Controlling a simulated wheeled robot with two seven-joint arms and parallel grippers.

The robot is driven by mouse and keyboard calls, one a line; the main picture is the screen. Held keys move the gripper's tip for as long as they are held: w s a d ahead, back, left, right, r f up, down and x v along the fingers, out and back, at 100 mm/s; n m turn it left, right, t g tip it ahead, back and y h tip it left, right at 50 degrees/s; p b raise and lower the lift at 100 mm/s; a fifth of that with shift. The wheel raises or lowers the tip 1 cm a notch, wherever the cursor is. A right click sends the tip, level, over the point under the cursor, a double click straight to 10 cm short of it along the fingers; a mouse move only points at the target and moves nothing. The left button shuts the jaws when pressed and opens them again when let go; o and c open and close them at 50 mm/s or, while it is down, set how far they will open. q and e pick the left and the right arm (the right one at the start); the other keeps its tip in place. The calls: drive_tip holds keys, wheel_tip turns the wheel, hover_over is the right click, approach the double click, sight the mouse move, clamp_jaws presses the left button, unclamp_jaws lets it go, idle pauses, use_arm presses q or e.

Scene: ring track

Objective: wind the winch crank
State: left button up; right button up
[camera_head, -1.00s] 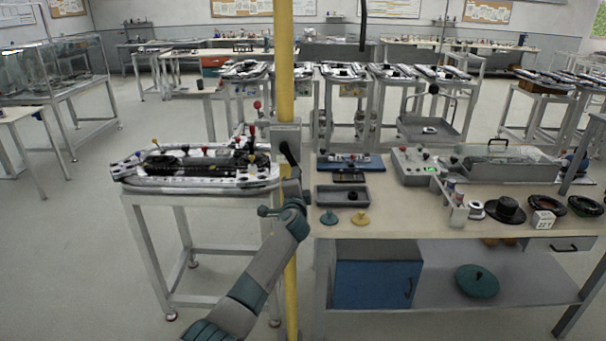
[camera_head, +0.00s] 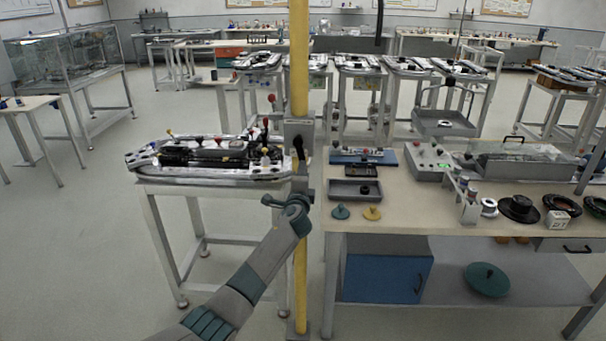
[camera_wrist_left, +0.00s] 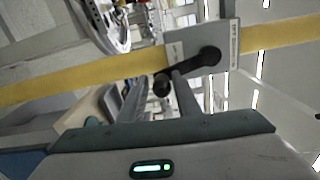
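The winch is a grey box (camera_head: 298,129) on a yellow upright post (camera_head: 299,60). Its black crank (camera_head: 298,146) is on the near face; in the left wrist view the crank arm (camera_wrist_left: 196,66) ends in a round black knob (camera_wrist_left: 162,88). My left gripper (camera_head: 302,168) is raised at the post, just below the winch box. In the left wrist view my left gripper (camera_wrist_left: 161,88) looks open, with the knob between its fingers; whether they touch it I cannot tell. My right gripper is not in view.
A stand with a track model (camera_head: 215,155) is left of the post. A workbench (camera_head: 420,215) with a grey tray (camera_head: 356,190), a control box (camera_head: 428,160) and black rings is on the right. Open floor (camera_head: 80,230) lies at the left.

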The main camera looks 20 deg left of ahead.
use_arm(q)
drive_tip(key=shift+o, duration=0.3)
drive_tip(key=shift+a, duration=0.1)
drive_tip(key=shift+s+d, duration=0.3)
drive_tip(key=shift+s, duration=0.35)
drive_tip(key=b+v, duration=0.2)
drive_tip(key=v, duration=1.4)
